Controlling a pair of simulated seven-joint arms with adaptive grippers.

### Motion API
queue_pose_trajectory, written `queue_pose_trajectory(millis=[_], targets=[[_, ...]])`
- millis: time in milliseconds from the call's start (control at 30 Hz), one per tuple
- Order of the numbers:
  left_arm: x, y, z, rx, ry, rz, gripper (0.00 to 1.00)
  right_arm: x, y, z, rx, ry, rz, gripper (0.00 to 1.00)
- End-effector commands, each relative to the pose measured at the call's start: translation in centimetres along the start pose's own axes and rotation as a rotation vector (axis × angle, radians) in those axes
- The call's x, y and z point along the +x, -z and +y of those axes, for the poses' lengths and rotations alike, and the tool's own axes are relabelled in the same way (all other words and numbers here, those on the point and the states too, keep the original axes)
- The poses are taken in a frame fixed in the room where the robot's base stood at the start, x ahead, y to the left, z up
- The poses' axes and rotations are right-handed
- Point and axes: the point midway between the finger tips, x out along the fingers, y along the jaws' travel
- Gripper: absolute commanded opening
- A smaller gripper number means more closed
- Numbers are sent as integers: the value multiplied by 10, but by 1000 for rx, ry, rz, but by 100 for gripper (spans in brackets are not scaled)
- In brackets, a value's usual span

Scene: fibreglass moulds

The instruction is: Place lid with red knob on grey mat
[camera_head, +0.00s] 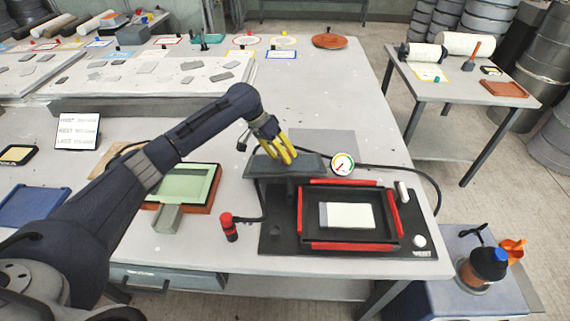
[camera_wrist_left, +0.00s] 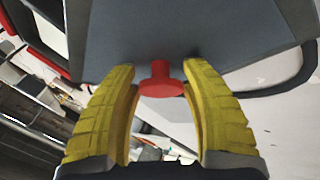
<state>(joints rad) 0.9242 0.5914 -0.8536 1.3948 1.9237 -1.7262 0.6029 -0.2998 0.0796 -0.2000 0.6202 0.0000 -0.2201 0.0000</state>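The lid (camera_head: 262,165) is a flat dark grey plate behind the red-edged mould in the head view. Its red knob (camera_wrist_left: 161,80) shows in the left wrist view and is hidden in the head view. My left gripper (camera_head: 285,152) has yellow fingers at the lid; in the wrist view the fingers (camera_wrist_left: 160,85) flank the knob and appear closed on it. Whether the lid hangs free or rests on something beneath it is unclear. The grey mat (camera_head: 335,139) lies on the table just behind the lid, partly covered by it. My right gripper is not in view.
The black mould base (camera_head: 274,238) with a red-edged frame (camera_head: 355,247) stands in front. A round gauge (camera_head: 342,163) and a black hose (camera_head: 410,171) lie close by. A red-topped tool (camera_head: 230,230) stands to the left. The table behind the mat is mostly clear.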

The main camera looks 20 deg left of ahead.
Motion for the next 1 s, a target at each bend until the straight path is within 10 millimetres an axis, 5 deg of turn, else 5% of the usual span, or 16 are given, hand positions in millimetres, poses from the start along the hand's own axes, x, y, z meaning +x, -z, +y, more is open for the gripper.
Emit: queue_pose_trajectory(millis=[367,767,1000], targets=[[0,0,0,0,0,0,0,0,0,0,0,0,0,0],[-4,1,2,1,-1,0,0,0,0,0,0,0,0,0],[-36,13,16,4,2,5,0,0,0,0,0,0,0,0]])
